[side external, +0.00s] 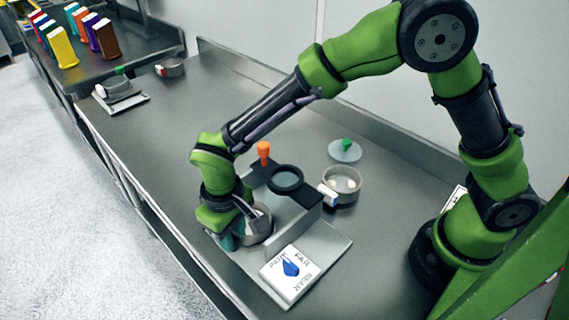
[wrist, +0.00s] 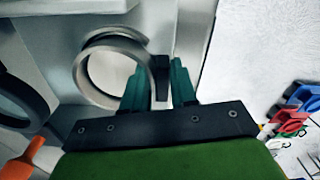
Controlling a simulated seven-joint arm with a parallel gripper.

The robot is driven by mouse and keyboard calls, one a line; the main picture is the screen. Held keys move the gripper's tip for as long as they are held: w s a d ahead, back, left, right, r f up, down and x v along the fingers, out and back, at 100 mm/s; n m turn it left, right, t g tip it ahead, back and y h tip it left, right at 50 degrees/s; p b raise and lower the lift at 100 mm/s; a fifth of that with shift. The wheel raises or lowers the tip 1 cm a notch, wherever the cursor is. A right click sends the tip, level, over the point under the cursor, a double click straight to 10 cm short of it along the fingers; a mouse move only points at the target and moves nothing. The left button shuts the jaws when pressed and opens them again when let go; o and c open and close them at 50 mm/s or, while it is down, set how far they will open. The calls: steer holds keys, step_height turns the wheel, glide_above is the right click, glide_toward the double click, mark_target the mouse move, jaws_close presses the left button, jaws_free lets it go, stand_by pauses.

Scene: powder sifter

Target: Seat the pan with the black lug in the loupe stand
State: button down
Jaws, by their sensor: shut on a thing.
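The pan with the black lug, a round metal pan with a pale inside, sits low at the loupe stand's front end in the side view (side external: 266,228) and fills the upper middle of the wrist view (wrist: 83,72). Its black lug (wrist: 162,70) is between the teal fingers of my gripper (wrist: 158,88). My gripper (side external: 228,238) is shut on that lug, at the pan's left in the side view. The loupe stand has a grey plate (side external: 325,250), an upright wall, a black-ringed lens (side external: 286,179) and an orange knob (side external: 263,149). I cannot tell whether the pan rests fully on the stand.
A second pan (side external: 345,195) with a white-and-blue lug stands behind the stand. A lid with a green knob (side external: 345,152) lies beyond it. More pans and colored packs are at the far left.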

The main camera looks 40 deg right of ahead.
stand_by(0.3)
steer(key=c, duration=0.8)
jaws_free()
step_height(320, 180, up, 17)
steer(key=s+d+r+m+t+y, duration=0.1)
steer(key=s+d, duration=0.4)
steer(key=d, duration=0.7)
steer(key=s+d+r+m+t+y, duration=0.1)
steer(key=s+d+r+m+t, duration=0.2)
steer(key=d, duration=1)
steer(key=s+m+t, duration=0.2)
steer(key=t, duration=0.1)
